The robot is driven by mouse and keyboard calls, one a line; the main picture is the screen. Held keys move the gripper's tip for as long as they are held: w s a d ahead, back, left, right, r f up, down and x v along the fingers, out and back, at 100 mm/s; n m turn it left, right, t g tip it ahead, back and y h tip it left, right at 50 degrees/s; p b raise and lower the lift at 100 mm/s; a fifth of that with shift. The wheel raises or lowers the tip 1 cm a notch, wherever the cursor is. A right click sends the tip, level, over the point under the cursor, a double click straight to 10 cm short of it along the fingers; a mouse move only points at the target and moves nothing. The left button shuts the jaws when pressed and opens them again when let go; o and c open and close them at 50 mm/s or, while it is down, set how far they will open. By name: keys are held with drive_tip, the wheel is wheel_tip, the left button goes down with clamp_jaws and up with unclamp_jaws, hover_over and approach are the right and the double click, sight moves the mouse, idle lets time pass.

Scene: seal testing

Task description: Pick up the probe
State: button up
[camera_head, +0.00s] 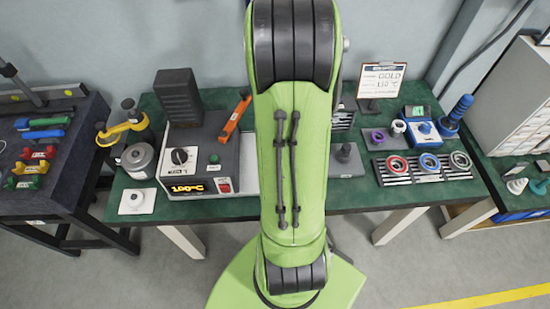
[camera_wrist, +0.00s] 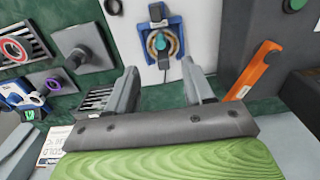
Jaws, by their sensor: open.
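An orange, dark-ended bar-shaped tool (camera_head: 235,117), which looks like the probe, lies slanted at the right edge of the grey heater box. It also shows in the wrist view (camera_wrist: 252,70), just right of my right finger and apart from it. My gripper (camera_wrist: 163,85) is open, its two fingers spread with nothing between them. Beyond the fingers is a blue-framed fixture (camera_wrist: 147,27) with a round ring and teal knob on a white plate. In the head view my green arm hides my gripper and this fixture.
The grey heater box (camera_head: 200,150) with a 100°C display stands left of my arm. A grey block with a post (camera_wrist: 92,47), seal rings on a striped rack (camera_head: 428,178) and a sign (camera_head: 382,80) are at the right. The green bench (camera_head: 350,200) has a clear front strip.

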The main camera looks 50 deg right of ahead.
wheel_tip(320, 180, down, 14)
drive_tip(key=b, duration=0.2)
drive_tip(key=shift+w+r+b, duration=0.1)
drive_tip(key=shift+r+b, duration=0.1)
drive_tip(key=shift+b, duration=0.1)
drive_tip(key=shift+r, duration=0.1)
clamp_jaws()
